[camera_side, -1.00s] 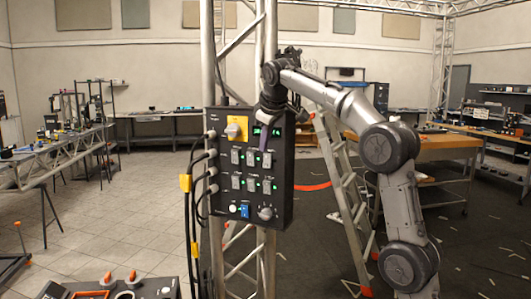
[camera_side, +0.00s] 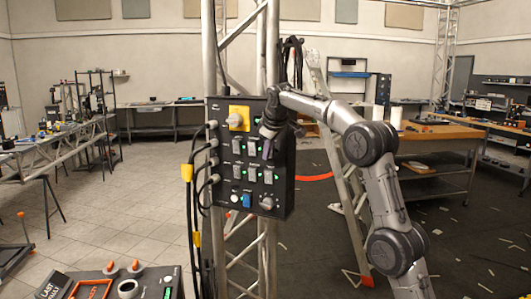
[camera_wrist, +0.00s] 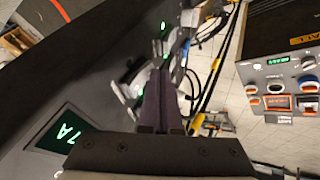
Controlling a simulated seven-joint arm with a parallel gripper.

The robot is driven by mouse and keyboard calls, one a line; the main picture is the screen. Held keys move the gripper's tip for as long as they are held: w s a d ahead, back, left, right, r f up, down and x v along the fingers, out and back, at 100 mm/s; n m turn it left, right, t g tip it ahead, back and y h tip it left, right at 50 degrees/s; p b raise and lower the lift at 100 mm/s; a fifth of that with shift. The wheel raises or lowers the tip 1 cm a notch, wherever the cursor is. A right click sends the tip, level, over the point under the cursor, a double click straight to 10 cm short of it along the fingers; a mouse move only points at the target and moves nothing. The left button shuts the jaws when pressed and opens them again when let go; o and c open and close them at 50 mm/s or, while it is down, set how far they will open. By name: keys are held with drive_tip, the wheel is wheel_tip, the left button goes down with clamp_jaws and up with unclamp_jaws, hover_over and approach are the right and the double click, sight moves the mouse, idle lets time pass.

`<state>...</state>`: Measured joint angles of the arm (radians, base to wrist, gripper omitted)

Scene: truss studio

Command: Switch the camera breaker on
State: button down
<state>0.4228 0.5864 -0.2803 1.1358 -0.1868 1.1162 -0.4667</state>
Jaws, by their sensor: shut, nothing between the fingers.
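The black breaker panel (camera_side: 222,193) hangs on the truss column in the side view. It carries two rows of grey breaker switches, including an upper-row breaker (camera_side: 237,146) and a lower-row breaker (camera_side: 251,175), with small green lights beside them. Labels are too small to read, so I cannot tell which is the camera breaker. My gripper (camera_side: 267,150) is at the right end of the upper row and hides the switch there. In the wrist view my gripper (camera_wrist: 163,100) has its fingers together, empty, close to a grey switch (camera_wrist: 134,82); contact is unclear.
A yellow-backed rotary knob (camera_side: 238,119) sits above the breakers; a blue switch (camera_side: 247,200) and a round knob (camera_side: 267,203) are below. Black cables (camera_side: 205,160) plug into the left side. A ladder (camera_side: 340,190) stands behind, right. A second console (camera_side: 125,285) is at bottom left.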

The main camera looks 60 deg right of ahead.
drive_tip(key=shift+d+f, duration=0.1)
drive_tip(key=shift+d, duration=0.15)
idle(0.4)
drive_tip(key=shift+r, duration=0.9)
drive_tip(key=s+a+r, duration=0.5)
drive_tip(key=a+r, duration=0.2)
drive_tip(key=a, duration=0.1)
drive_tip(key=shift+a+r, duration=0.25)
drive_tip(key=shift+a, duration=0.1)
